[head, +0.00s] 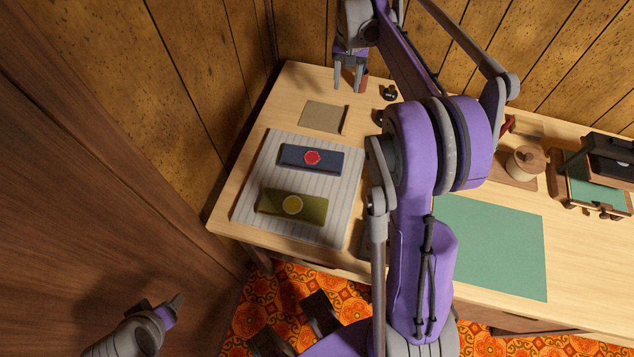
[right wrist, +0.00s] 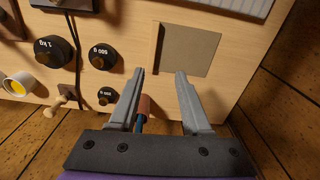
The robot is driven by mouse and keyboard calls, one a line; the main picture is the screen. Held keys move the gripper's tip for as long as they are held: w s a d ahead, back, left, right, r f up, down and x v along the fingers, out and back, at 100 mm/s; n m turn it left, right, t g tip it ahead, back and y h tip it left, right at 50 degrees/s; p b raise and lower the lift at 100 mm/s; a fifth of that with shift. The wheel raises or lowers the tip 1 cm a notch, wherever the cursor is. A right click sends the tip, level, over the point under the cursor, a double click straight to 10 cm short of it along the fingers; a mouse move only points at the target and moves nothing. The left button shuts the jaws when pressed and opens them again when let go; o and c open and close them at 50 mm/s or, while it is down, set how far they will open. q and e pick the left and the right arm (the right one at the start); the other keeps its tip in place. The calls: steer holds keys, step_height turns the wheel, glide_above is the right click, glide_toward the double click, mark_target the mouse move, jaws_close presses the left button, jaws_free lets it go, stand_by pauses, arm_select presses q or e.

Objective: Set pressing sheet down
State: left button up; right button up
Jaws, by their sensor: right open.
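A flat tan square sheet (head: 323,116), which I take for the pressing sheet, lies on the table behind the striped pad (head: 258,176). It also shows in the right wrist view (right wrist: 188,50), just beyond my fingertips. My right gripper (head: 348,88) is open and empty, near the table's back edge behind the sheet; the wrist view shows its two fingers apart (right wrist: 160,75). On the pad lie a navy folded cloth (head: 293,155) with a red patch and an olive one (head: 273,206) with a yellow patch. My left gripper (head: 172,305) is low at the left, away from the table.
Dark weights (right wrist: 54,50) stand beside the sheet. A reddish-brown item (right wrist: 144,106) stands near my right fingers. A green mat (head: 495,240) lies to the right, with a lidded pot (head: 525,160) behind it. Wood walls close in the back and left. My right arm hides the table's middle.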

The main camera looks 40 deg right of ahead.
steer(key=s+a+f+n+t, duration=0.1)
steer(key=s+a+n+t, duration=0.15)
steer(key=s+a, duration=0.65)
steer(key=s+a+n+t, duration=0.1)
steer(key=s+a+n, duration=0.35)
steer(key=a, duration=0.85)
steer(key=s+a+f+n, duration=0.1)
steer(key=s, duration=0.2)
steer(key=s+a+f, duration=0.2)
steer(key=s, duration=0.1)
steer(key=s+a+f+n+t, duration=0.1)
steer(key=s+a+f, duration=0.1)
steer(key=shift+s+f+n, duration=0.1)
steer(key=shift+s+n, duration=0.2)
steer(key=shift+s, duration=0.1)
steer(key=r+p, duration=0.2)
steer(key=w+r+p, duration=0.1)
steer(key=r+p, duration=0.1)
steer(key=shift+r, duration=0.4)
